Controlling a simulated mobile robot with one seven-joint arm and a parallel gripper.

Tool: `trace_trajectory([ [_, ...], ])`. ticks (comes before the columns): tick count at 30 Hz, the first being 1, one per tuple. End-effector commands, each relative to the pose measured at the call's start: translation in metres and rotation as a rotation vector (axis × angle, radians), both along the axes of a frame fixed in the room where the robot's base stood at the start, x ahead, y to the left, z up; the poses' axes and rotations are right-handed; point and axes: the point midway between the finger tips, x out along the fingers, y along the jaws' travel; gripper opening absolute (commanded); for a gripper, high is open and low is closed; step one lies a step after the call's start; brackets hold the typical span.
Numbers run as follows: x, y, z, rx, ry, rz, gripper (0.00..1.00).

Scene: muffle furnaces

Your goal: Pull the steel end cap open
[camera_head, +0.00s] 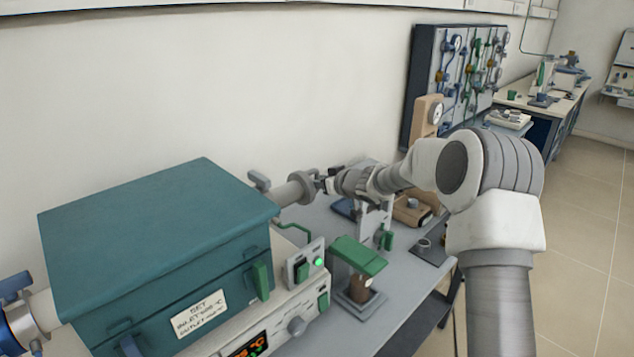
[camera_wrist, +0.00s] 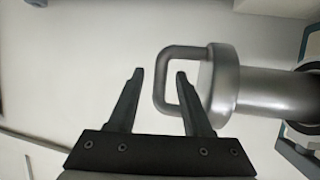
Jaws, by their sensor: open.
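The steel end cap (camera_head: 307,186) closes the right end of the grey tube that sticks out of the teal furnace. In the wrist view the end cap (camera_wrist: 222,88) is a round grey flange with a U-shaped handle (camera_wrist: 162,84). My gripper (camera_wrist: 160,73) is open and empty. In that view the handle's outer bar lies between the two fingertips, and the right finger overlaps the handle's opening. I cannot tell whether a finger touches it. In the head view my gripper (camera_head: 328,184) is right at the cap, its fingers small and partly hidden.
The teal furnace box (camera_head: 150,250) with a lit control panel fills the lower left. A green-topped device (camera_head: 358,256) stands on the grey bench below my arm. A wall panel with gauges (camera_head: 460,75) is behind. Open floor lies to the right.

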Motion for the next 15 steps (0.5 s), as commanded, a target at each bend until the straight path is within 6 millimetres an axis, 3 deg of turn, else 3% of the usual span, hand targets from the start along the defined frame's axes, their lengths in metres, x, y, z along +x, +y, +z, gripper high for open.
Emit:
trace_trajectory([
  [13, 0.008, 0.0056, -0.004, 0.0, 0.0, 0.0, 0.5],
  [15, 0.0079, 0.0055, -0.004, 0.0, 0.0, 0.0, 0.41],
])
